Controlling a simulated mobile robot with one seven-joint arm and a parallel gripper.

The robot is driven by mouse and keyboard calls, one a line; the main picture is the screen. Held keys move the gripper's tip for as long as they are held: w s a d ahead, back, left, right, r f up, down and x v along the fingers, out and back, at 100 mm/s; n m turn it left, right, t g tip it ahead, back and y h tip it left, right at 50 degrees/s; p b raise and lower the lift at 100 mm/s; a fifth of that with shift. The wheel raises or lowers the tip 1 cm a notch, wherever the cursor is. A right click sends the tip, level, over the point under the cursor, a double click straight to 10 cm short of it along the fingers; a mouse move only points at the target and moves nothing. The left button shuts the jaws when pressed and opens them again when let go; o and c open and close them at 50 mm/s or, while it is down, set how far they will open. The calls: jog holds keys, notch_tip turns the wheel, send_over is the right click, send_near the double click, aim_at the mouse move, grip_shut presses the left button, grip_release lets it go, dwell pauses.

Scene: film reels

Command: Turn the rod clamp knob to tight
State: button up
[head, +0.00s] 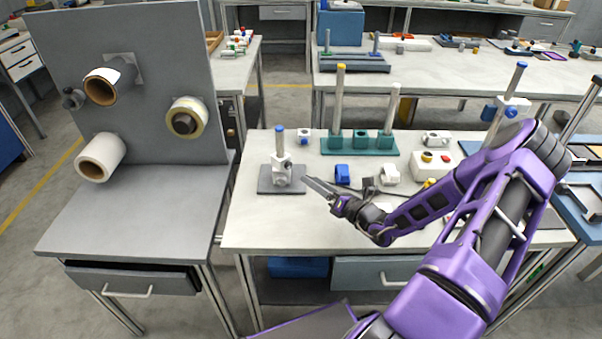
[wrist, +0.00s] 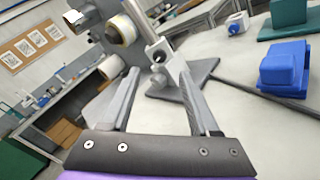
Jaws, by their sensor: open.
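The rod clamp (head: 282,168) is a white block on a short upright rod with a blue top (head: 280,131). The rod stands on a grey base plate (head: 267,187) at the left of the white table. My gripper (head: 309,183) is just right of the clamp, pointing left at it. In the wrist view, my gripper (wrist: 157,70) is open, and the clamp (wrist: 157,50) shows between and beyond the fingertips. The fingers look empty. A round part on the clamp faces me, but whether it is the knob, and its setting, is too small to tell.
A grey panel with rolls (head: 150,60) stands left, across a gap.

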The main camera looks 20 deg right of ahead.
jog(key=v, duration=0.9)
jog(key=shift+s, duration=0.1)
